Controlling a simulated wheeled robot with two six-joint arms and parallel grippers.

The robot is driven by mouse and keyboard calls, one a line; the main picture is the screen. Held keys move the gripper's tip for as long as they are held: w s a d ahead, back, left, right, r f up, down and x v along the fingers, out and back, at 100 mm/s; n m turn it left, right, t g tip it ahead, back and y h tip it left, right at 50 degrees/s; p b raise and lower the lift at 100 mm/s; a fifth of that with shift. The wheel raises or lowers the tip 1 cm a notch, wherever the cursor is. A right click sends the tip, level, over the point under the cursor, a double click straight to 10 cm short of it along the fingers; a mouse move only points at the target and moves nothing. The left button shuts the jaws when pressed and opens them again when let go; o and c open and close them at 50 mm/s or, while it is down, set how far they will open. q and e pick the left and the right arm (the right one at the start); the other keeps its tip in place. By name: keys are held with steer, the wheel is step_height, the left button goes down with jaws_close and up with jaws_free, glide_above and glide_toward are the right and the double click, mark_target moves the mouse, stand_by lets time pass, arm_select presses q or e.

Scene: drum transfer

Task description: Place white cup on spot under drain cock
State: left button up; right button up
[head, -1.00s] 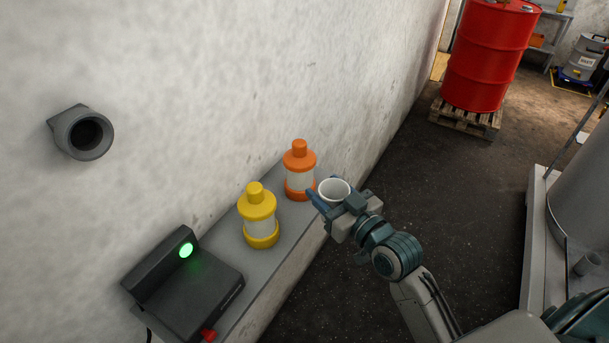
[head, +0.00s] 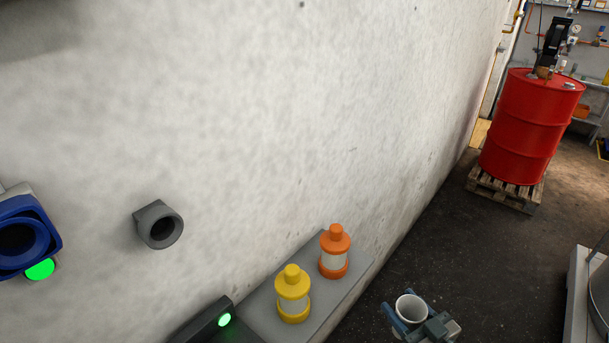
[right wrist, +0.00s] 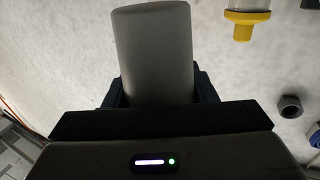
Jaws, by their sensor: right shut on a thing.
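The white cup (head: 410,308) is held in my right gripper (head: 404,320), low in the head view, right of the wall shelf. Its open top shows from above, and it looks close to upright. In the right wrist view the cup (right wrist: 153,55) fills the space between the dark fingers, and the gripper is shut on it. No drain cock or marked spot can be made out clearly in these views. My left gripper is not in view.
A grey shelf (head: 345,289) along the wall bears a yellow bottle (head: 293,295) and an orange bottle (head: 335,252). A dark device (head: 208,322) with a green light stands beside them. A grey pipe socket (head: 158,225) juts from the wall. A red drum (head: 530,125) stands on a pallet (head: 505,190). Dark floor lies between.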

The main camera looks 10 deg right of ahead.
steer(key=shift+a+f+b, duration=0.15)
steer(key=shift+f+b, duration=0.15)
steer(key=shift+f, duration=0.05)
steer(key=w+a+f+m+h+b, duration=0.3)
steer(key=a+f+b, duration=0.3)
steer(key=a+b, duration=0.2)
steer(key=shift+w+a+t+h+b, duration=0.3)
steer(key=shift+h+b, duration=0.5)
steer(key=shift+b, duration=0.45)
steer(key=shift+f, duration=0.1)
